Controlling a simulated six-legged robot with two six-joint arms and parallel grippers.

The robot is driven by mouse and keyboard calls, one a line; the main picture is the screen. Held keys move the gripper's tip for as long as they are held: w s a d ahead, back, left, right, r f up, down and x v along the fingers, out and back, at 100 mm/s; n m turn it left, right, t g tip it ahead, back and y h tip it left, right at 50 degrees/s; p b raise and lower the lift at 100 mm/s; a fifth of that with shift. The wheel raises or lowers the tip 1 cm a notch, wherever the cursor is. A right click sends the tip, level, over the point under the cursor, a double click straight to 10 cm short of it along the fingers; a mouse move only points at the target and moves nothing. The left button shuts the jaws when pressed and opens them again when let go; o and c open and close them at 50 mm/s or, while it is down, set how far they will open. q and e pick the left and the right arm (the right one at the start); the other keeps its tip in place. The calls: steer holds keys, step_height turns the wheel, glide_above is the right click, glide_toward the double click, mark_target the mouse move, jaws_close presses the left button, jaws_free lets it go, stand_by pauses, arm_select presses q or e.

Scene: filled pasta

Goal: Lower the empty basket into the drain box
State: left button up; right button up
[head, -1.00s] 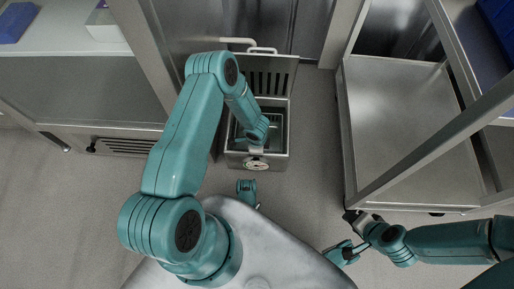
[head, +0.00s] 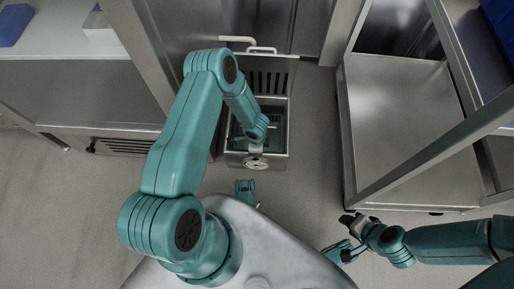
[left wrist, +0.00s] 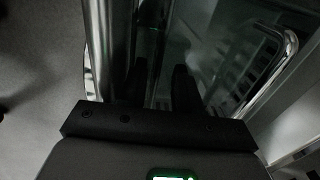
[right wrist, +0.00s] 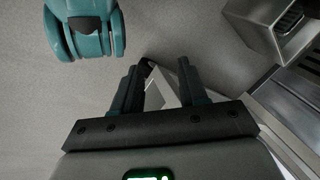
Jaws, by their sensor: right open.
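The steel drain box (head: 231,153) stands on the floor in the middle of the head view, with a round pale valve (head: 256,163) on its front. A dark slotted basket wall (head: 268,84) shows at its back end, and slots and a bright rim (left wrist: 262,75) show in the left wrist view. How deep the basket sits is hidden by my arm. My left gripper (left wrist: 159,72) points down into the box area. Its fingers look apart, but the dark picture hides whether they hold a rim. My right gripper (right wrist: 158,72) is open and empty, off to the right.
A steel trolley (head: 400,120) stands to the right of the box. A steel counter (head: 80,90) stands to the left, with a blue item (head: 15,24) on it. Bare floor (head: 315,150) lies between the box and the trolley.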

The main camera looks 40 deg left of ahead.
arm_select(q)
step_height(320, 180, up, 14)
steer(key=p, duration=0.7)
steer(key=shift+s+d, duration=0.15)
arm_select(e)
steer(key=s+a+r+g, duration=0.1)
steer(key=s+r, duration=0.3)
steer(key=r, duration=0.4)
arm_select(q)
steer(key=shift+f, duration=0.1)
steer(key=s+d+r+n+g+h, duration=0.1)
steer(key=s+d+r+n+h, duration=0.25)
steer(key=s+d+n, duration=0.3)
steer(key=s+d+r+n+h, duration=0.2)
steer(key=s+d+r+n, duration=0.3)
steer(key=s+d, duration=0.25)
step_height(320, 180, up, 31)
steer(key=n+y+p, duration=0.1)
steer(key=n+p, duration=0.1)
steer(key=p, duration=2.9)
steer(key=shift+d+t, duration=0.2)
steer(key=shift+t, duration=0.2)
arm_select(e)
step_height(320, 180, up, 31)
steer(key=s, duration=0.1)
steer(key=shift+a+f+n+g, duration=0.2)
steer(key=shift+a+n+g, duration=0.1)
steer(key=shift+a+g, duration=0.1)
